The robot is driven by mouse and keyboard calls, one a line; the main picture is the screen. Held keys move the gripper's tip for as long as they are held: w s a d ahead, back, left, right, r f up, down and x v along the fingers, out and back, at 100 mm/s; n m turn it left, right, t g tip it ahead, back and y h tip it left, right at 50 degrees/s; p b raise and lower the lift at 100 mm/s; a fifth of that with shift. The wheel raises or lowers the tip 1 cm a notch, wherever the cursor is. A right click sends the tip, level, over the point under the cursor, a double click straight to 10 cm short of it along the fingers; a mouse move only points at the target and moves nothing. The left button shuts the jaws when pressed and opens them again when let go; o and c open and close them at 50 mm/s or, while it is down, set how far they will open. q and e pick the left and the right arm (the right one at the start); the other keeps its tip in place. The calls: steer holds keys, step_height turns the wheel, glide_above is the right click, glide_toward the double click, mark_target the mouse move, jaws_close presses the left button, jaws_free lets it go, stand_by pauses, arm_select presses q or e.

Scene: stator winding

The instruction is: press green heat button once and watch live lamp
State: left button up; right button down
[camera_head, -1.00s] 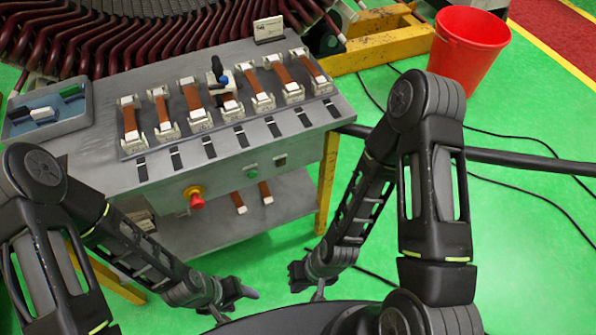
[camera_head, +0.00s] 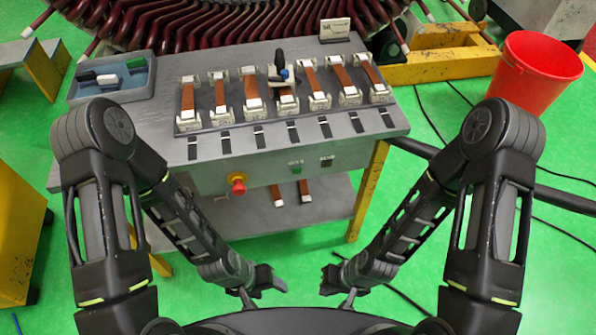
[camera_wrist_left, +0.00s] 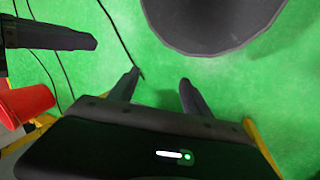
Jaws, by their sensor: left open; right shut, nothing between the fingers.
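The green heat button (camera_head: 296,169) is a small green spot on the front panel of the grey bench (camera_head: 340,178), in the head view. A small dark window (camera_head: 327,162), possibly the live lamp, sits just right of it and looks unlit. My left gripper (camera_head: 268,284) is low in front of the bench, well below and apart from the panel. The left wrist view shows its two fingers (camera_wrist_left: 158,85) apart over green floor with nothing between. My right gripper (camera_head: 328,278) is low to the right of it, shut and empty, also apart from the bench.
Several brown fuse-like links stand on the bench top, with a tool tray (camera_head: 112,92) at the left. A red bucket (camera_head: 538,72) stands right. Open floor lies before the bench.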

arm_select(q)
jaws_close()
stand_by(0.4)
stand_by(1.1)
